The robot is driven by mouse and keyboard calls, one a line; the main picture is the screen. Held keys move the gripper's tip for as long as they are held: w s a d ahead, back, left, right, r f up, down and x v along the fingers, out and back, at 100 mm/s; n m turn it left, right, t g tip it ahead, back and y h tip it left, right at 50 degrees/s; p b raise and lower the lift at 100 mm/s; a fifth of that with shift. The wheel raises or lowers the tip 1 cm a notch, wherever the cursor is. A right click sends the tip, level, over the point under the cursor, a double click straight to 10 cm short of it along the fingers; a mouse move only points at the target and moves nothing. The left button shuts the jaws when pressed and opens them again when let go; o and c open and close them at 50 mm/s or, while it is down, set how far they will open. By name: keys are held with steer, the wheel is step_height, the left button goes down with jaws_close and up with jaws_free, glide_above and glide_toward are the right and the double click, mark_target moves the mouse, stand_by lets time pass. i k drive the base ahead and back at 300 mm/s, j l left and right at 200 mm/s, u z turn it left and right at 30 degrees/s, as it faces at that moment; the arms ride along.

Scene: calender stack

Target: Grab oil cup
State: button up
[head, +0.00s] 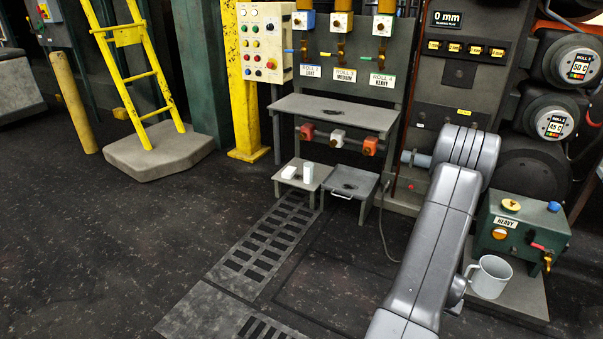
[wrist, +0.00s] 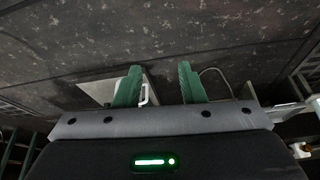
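A pale grey cup (head: 490,278) with a handle on its left stands upright on a low grey plate (head: 525,290) at the lower right of the head view. It is in front of the green box (head: 520,228) labelled HEAVY, below its small brass tap (head: 547,262). In the head view my arm rises left of the cup, and my gripper's fingers are not visible.
A small grey stand (head: 302,175) carries two white blocks. Beside it is a low grey stand (head: 350,183) with a front handle, below a grey shelf (head: 335,112). A thin cable hangs nearby. Open dark floor (head: 110,250) lies to the left.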

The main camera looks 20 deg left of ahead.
mark_target(309, 173)
steer(key=i+j+u, duration=0.25)
steer(key=i+j, duration=0.2)
steer(key=i, duration=0.2)
steer(key=i+j+u, duration=0.2)
steer(key=i, duration=0.5)
steer(key=i+j+u, duration=0.25)
steer(key=i, duration=0.45)
steer(key=i+j+u, duration=0.2)
steer(key=i, duration=0.5)
